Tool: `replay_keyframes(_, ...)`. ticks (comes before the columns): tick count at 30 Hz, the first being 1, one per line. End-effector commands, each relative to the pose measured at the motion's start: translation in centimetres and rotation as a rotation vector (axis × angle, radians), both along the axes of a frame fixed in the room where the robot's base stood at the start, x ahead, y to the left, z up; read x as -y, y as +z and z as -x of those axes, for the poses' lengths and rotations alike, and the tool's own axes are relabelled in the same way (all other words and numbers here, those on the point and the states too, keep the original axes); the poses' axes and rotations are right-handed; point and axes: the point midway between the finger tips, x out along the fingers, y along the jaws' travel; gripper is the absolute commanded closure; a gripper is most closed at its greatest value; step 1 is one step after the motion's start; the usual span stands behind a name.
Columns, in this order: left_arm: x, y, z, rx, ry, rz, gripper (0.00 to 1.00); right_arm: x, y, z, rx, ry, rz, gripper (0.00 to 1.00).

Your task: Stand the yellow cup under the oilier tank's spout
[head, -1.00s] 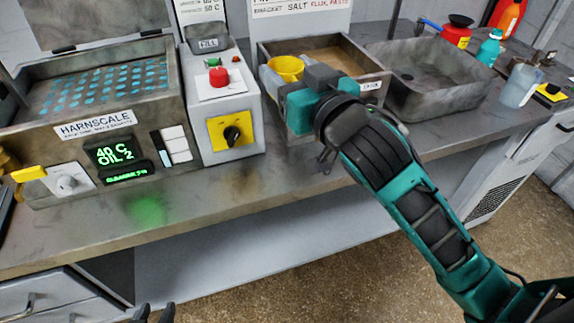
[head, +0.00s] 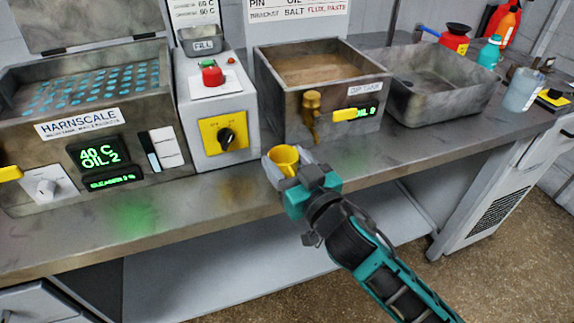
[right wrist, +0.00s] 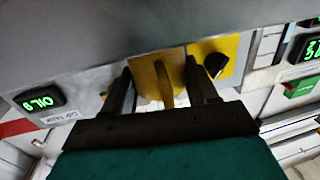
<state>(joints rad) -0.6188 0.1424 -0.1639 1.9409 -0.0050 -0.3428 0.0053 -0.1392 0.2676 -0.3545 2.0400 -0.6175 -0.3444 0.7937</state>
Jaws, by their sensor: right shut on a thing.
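The yellow cup (head: 284,158) is upright in my right gripper (head: 287,172), near the bench's front edge. It is left of and in front of the dip tank's brass spout (head: 312,112), not under it. I cannot tell if its base touches the bench. In the right wrist view the cup (right wrist: 158,82) is between the two fingers of the gripper (right wrist: 165,92). The dip tank (head: 292,100) has a green display (head: 366,112), whose digit is unclear. The Harnscale tank (head: 40,152) has a display (head: 95,155) reading 40 C, OIL 2. My left gripper is out of view.
A white control box (head: 219,110) with a red button and a knob stands left of the dip tank. A grey basin (head: 440,95) stands to its right. The dip tank's yellow lever (head: 343,117) sticks out beside the spout. The bench (head: 370,150) below is clear.

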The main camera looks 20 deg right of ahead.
Motion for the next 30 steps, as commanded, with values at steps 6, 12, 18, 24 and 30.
replay_keyframes(6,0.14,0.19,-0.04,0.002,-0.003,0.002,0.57,0.00,-0.14,-0.01,0.003,0.001,0.000,0.78)
replay_keyframes(12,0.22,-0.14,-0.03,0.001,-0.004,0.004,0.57,0.00,-0.64,-0.01,0.002,0.001,0.000,0.78)
replay_keyframes(18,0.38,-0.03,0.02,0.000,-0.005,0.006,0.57,0.00,-0.64,-0.01,0.001,0.001,0.001,0.28)
replay_keyframes(24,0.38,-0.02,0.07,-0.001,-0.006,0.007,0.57,0.00,-0.63,-0.01,0.002,0.001,0.001,0.16)
replay_keyframes(30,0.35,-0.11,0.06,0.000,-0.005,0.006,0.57,0.00,-0.63,-0.01,0.002,0.001,0.002,0.16)
